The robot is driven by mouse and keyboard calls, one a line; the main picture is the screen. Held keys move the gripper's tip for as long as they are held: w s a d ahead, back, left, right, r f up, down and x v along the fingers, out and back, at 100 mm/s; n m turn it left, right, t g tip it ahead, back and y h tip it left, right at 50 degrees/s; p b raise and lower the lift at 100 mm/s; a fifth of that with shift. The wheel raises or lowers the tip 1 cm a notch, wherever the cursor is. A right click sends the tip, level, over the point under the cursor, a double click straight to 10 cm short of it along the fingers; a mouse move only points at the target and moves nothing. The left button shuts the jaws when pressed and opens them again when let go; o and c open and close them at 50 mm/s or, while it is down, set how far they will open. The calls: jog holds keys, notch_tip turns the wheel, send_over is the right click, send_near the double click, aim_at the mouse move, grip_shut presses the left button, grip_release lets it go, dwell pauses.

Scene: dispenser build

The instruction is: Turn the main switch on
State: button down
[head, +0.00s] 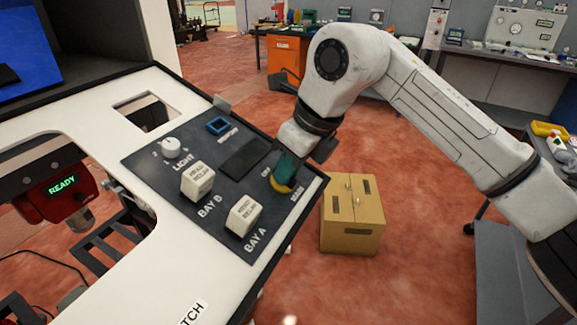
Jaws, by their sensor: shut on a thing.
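The main switch (284,176) is a teal-green knob on a yellow base, at the right edge of the dark control panel (178,221). The word MAIN is printed beside it, and a small OFF label shows to its left. My gripper (289,156) comes down on the switch from above and is shut on it. The fingertips are partly hidden, so the exact grip and the knob's angle are hard to tell.
The panel also holds a LIGHT knob (171,148), white BAY B (198,181) and BAY A (243,215) blocks, and a blue-framed socket (218,125). A red device (62,194) reads READY at left. A cardboard box (352,215) stands on the floor beyond.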

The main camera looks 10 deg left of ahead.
jog(key=m, duration=0.4)
jog(key=shift+w, duration=0.1)
jog(key=m, duration=0.5)
jog(key=shift+d, duration=0.1)
jog(key=m+b, duration=0.1)
jog(key=m, duration=0.2)
jog(key=shift+m, duration=2.2)
jog(key=c, duration=1.2)
grip_release()
jog(key=shift+o, duration=0.2)
jog(key=b+v, duration=0.2)
jog(key=v, duration=0.8)
jog(key=shift+r, duration=0.35)
